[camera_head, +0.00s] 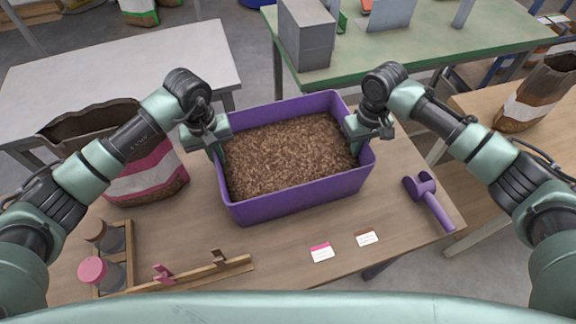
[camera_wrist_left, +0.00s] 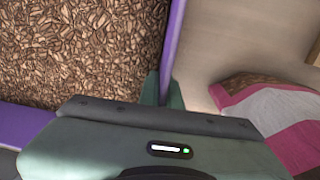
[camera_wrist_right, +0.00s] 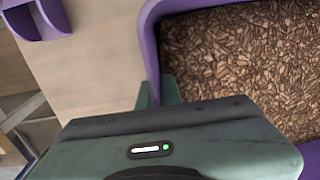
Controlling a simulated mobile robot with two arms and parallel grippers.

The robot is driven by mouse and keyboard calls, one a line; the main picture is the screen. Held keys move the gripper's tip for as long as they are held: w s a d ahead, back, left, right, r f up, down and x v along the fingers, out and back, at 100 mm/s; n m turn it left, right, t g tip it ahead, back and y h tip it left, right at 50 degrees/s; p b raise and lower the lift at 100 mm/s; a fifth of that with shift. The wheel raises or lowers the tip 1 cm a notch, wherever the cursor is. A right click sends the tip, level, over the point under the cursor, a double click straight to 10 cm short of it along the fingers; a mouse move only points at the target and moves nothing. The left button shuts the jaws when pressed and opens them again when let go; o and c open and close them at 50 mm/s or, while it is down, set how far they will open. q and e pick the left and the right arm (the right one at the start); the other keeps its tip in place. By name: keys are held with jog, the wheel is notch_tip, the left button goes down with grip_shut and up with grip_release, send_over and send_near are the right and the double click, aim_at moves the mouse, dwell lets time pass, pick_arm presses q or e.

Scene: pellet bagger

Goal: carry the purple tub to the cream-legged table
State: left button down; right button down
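The purple tub (camera_head: 300,199) is full of brown pellets and is on or just over the wooden table (camera_head: 190,228) in front of me; I cannot tell if it touches. My left gripper (camera_head: 217,150) is at its left wall, and in the left wrist view its fingers sit either side of the purple wall (camera_wrist_left: 171,50). My right gripper (camera_head: 355,143) is at its right wall, its fingers pinching the wall (camera_wrist_right: 150,50) in the right wrist view. At the right is a wooden-topped table (camera_head: 480,110) with a cream leg, partly hidden by my right arm.
A purple scoop (camera_head: 430,200) and two label cards (camera_head: 321,252) lie on the near table. A pink-and-white pellet bag (camera_head: 140,170) stands left of the tub. A jar rack (camera_head: 125,255) is front left. A brown bag (camera_head: 535,95) stands on the right table. A green table (camera_head: 420,55) is behind.

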pick_arm(q)
jog(key=shift+w+r, duration=0.1)
jog(key=shift+r, duration=0.1)
pick_arm(e)
jog(key=shift+w+r, duration=0.15)
jog(key=shift+r, duration=0.05)
